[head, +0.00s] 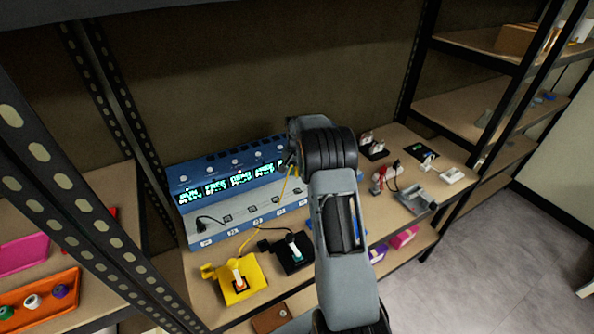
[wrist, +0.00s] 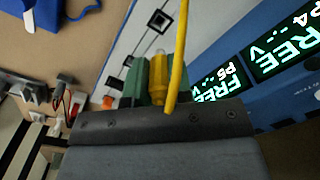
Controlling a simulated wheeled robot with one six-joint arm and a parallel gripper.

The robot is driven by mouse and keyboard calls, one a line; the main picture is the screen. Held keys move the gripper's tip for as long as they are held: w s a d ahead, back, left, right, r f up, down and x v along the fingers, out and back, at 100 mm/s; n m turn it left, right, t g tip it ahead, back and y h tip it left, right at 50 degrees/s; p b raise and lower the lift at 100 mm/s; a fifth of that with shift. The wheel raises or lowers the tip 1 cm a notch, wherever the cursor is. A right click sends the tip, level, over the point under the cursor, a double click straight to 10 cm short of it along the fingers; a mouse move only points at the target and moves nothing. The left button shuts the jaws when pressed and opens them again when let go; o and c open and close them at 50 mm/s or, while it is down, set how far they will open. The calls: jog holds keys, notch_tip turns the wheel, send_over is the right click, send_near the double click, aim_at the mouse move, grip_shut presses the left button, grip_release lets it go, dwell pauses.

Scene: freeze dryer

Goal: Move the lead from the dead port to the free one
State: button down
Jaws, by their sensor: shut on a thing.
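A blue power unit (head: 233,185) stands at the back of the shelf, with a lit display and a row of square ports on its pale ledge. The display reads RUN, FREE, DEAD, FREE from the left; the rest is behind my arm. In the wrist view, my gripper (wrist: 158,88) is shut on the yellow plug (wrist: 157,66) of the yellow lead (wrist: 181,45), between green pads. A port (wrist: 159,21) shows beyond the plug, apart from it. FREE displays P4 and P5 (wrist: 219,85) show at right. The lead (head: 257,234) runs to a yellow device (head: 237,279).
A black plug (head: 207,221) sits at the leftmost port. A black device (head: 291,252) with a cable stands beside the yellow one. Dark uprights flank the shelf.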

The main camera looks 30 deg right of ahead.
jog(key=shift+r+p, duration=0.15)
jog(key=shift+p, duration=0.55)
jog(key=b, duration=0.4)
send_over(297, 186)
jog(key=s+a, duration=0.1)
jog(key=s, duration=0.2)
jog(key=shift+w+a+f, duration=0.1)
jog(key=shift+w+f, duration=0.05)
jog(key=shift+f, duration=1.4)
jog(key=shift+w+f, duration=0.1)
jog(key=shift+f, duration=1.45)
jog(key=shift+f+b, duration=0.9)
jog(key=shift+f, duration=0.35)
jog(key=c, duration=0.9)
grip_release()
jog(key=shift+c, duration=0.2)
jog(key=shift+r, duration=0.1)
notch_tip(297, 186, up, 14)
jog(key=shift+f+b, duration=0.15)
jog(key=shift+b, duration=0.15)
